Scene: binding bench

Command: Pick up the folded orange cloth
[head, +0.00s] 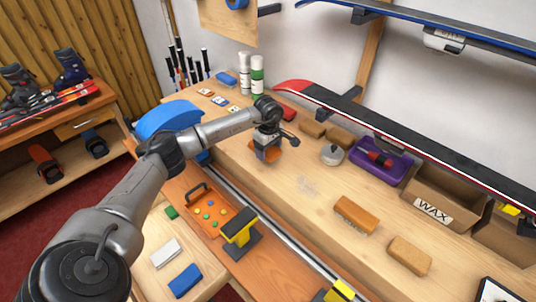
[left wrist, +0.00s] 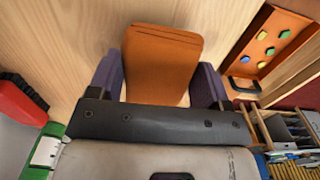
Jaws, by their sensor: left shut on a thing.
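The folded orange cloth (head: 279,146) is at my left gripper (head: 266,155), over the left part of the wooden bench in the head view. The gripper and wrist hide much of it there. In the left wrist view, the cloth (left wrist: 162,52) lies between the two purple-grey fingers of my left gripper (left wrist: 160,78). The fingers are shut on its two sides, and its fold lines show on top. I cannot tell whether the cloth touches the bench or hangs just above it. My right gripper is in neither view.
An orange tray (head: 201,220) with several coloured pieces lies left of the bench rail. White and green bottles (head: 257,75) stand behind the gripper. A long ski (head: 400,146) runs along the back. The bench middle (head: 305,187) is clear.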

